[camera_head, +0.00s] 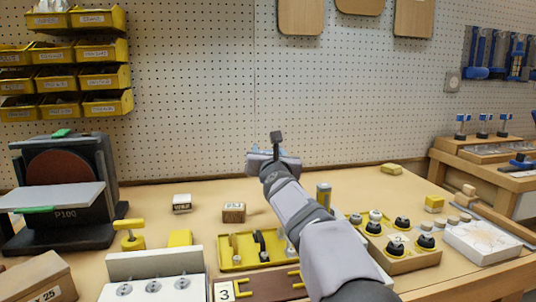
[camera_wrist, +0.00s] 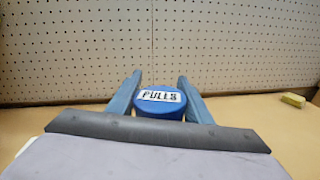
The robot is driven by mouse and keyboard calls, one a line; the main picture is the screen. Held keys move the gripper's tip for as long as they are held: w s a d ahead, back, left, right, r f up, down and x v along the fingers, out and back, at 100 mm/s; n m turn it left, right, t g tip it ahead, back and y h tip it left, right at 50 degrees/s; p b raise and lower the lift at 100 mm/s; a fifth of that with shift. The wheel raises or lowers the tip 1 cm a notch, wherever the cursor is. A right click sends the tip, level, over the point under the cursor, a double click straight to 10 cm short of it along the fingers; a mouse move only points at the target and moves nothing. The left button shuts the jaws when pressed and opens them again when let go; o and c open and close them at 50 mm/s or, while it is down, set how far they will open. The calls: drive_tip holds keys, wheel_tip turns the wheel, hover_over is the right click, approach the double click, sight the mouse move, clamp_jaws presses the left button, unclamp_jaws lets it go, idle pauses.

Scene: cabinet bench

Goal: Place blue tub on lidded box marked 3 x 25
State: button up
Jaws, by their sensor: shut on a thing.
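My gripper (camera_head: 273,157) is raised in front of the pegboard, above the bench's middle. In the wrist view its two blue-grey fingers (camera_wrist: 160,88) are on either side of the blue tub (camera_wrist: 160,110), shut on it. The tub is round, with a white label reading "PULLS" on its top. In the head view the tub is mostly or wholly hidden by my gripper. A brown box (camera_head: 34,277) is at the lower left corner of the head view, cut off by the frame. Its front label ends in "25"; the rest is hard to read.
A sander (camera_head: 62,190) stands at the left, below yellow bins (camera_head: 70,50). A yellow tray (camera_head: 228,254), a white fixture (camera_head: 150,268) and a knob tray (camera_head: 400,262) fill the front. The bench's back strip is mostly clear.

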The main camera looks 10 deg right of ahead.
drive_tip(key=shift+r, duration=0.45)
